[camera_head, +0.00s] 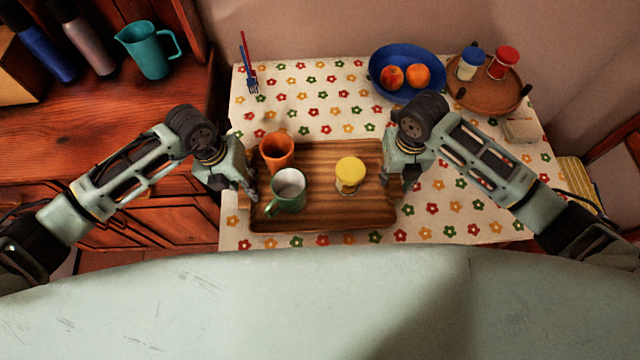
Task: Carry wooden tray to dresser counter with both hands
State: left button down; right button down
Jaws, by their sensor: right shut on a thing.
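The wooden tray (325,208) is over the near left part of the flowered table. I cannot tell whether it rests on the cloth or is just above it. An orange cup (277,153), a green mug (287,190) and a jar with a yellow lid (350,172) stand upright on it. My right gripper (386,181) is shut on the tray's right edge. My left gripper (249,190) is at the tray's left edge; its fingers are partly hidden, so its grip is unclear. The dresser counter (110,115) is at the left.
A teal pitcher (149,50) and bottles (92,38) stand at the back of the counter. On the flowered table (320,105) are a blue fruit bowl (402,58), a round wooden tray with shakers (512,92) and cutlery (248,68). The counter's front part is clear.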

pick_arm(q)
jog(key=shift+w+r, duration=0.1)
jog(key=shift+r, duration=0.1)
pick_arm(e)
jog(key=shift+w+r, duration=0.1)
jog(key=shift+r, duration=0.15)
